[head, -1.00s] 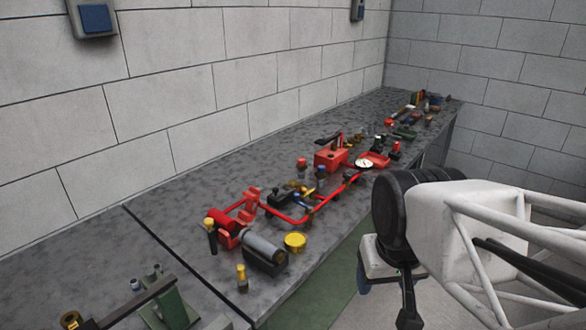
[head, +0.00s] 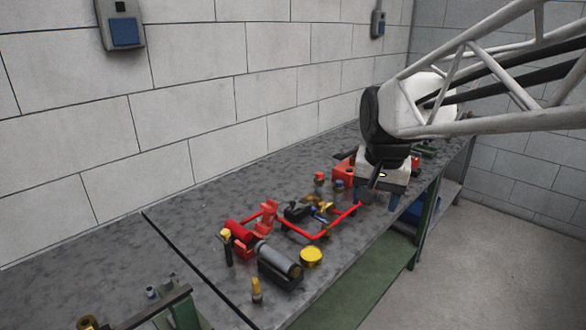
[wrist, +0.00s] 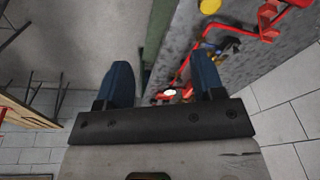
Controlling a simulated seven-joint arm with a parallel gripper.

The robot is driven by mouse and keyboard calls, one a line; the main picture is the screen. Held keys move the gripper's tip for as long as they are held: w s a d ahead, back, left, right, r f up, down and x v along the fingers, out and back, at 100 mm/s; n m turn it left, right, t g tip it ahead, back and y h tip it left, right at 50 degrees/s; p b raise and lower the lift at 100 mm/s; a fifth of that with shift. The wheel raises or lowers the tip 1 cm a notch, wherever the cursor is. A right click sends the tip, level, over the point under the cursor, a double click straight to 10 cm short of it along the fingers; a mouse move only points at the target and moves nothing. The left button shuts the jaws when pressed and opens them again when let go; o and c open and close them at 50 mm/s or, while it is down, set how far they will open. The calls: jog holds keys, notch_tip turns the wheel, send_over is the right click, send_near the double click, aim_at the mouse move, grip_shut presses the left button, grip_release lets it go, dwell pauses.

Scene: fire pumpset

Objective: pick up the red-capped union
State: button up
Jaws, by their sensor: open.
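The red-capped union (head: 319,180) is a small upright grey piece with a red top. It stands on the bench in the head view, near the back of the red pipe loop and left of a similar blue-capped piece (head: 338,186). My gripper (head: 384,200) hangs over the front part of the bench, to the right of the union and apart from it. In the wrist view its two blue fingers (wrist: 163,75) are spread wide with nothing held between them. I cannot make out the union for sure in the wrist view.
A red pipe loop (head: 299,235), a grey cylinder in a black cradle (head: 280,263), a yellow cap (head: 312,257) and a yellow-topped piece (head: 257,291) crowd the front of the bench (head: 190,225). A red block (head: 343,171) stands behind the union.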

jog(key=w+r+m, duration=0.1)
jog(key=w+m, duration=0.2)
jog(key=w, duration=1.3)
jog(key=m+g, duration=0.2)
jog(key=m, duration=0.7)
send_over(319, 173)
jog(key=f, duration=1.9)
jog(key=shift+s+d+f, duration=0.1)
jog(key=shift+s, duration=0.1)
jog(key=shift+w+f, duration=0.3)
jog(key=shift+f, duration=1.3)
